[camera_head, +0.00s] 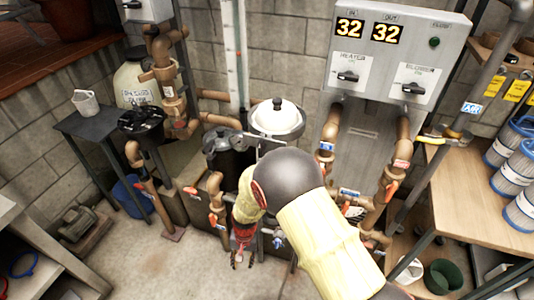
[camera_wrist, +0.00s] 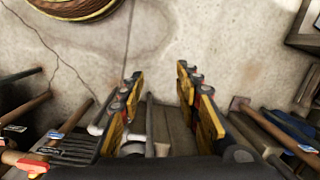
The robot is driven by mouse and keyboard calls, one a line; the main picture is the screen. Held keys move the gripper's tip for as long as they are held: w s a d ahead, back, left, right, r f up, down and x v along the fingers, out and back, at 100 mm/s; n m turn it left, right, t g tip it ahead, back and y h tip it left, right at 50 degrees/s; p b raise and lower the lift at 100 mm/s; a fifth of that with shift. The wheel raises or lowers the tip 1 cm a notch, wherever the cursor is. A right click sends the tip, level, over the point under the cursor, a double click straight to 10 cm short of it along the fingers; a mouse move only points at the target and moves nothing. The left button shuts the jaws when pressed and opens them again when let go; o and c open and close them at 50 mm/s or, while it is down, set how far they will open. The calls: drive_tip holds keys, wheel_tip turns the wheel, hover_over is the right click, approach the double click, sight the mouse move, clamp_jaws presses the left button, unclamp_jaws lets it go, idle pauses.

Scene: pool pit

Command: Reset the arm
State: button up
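My arm reaches forward and down across the lower middle of the head view, its pale yellow sleeve and dark joint in front of the pipework. My gripper (camera_head: 240,260) hangs low near the pipes, small in that view. In the wrist view my gripper (camera_wrist: 158,76) shows two yellow and black fingers standing apart, with bare concrete floor between and beyond their tips. It is open and nothing is held between the fingers. The arm hides part of the pipes and valves behind it.
A white-lidded vessel (camera_head: 277,117) stands among brown pipes. A wooden table (camera_head: 465,195) with filter cartridges (camera_head: 522,165) is right.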

drive_tip(key=s+d+r+t, duration=0.2)
drive_tip(key=s+d+r, duration=0.3)
drive_tip(key=d+r, duration=0.4)
drive_tip(key=s+d+r+t, duration=0.2)
drive_tip(key=s+d+r, duration=0.3)
drive_tip(key=r, duration=1.7)
drive_tip(key=s+d+r+n+t+h+p, duration=0.1)
drive_tip(key=s+d+r, duration=0.4)
drive_tip(key=d+r, duration=0.9)
drive_tip(key=shift+r+t, duration=0.75)
drive_tip(key=shift+t, duration=0.15)
drive_tip(key=shift+s, duration=0.1)
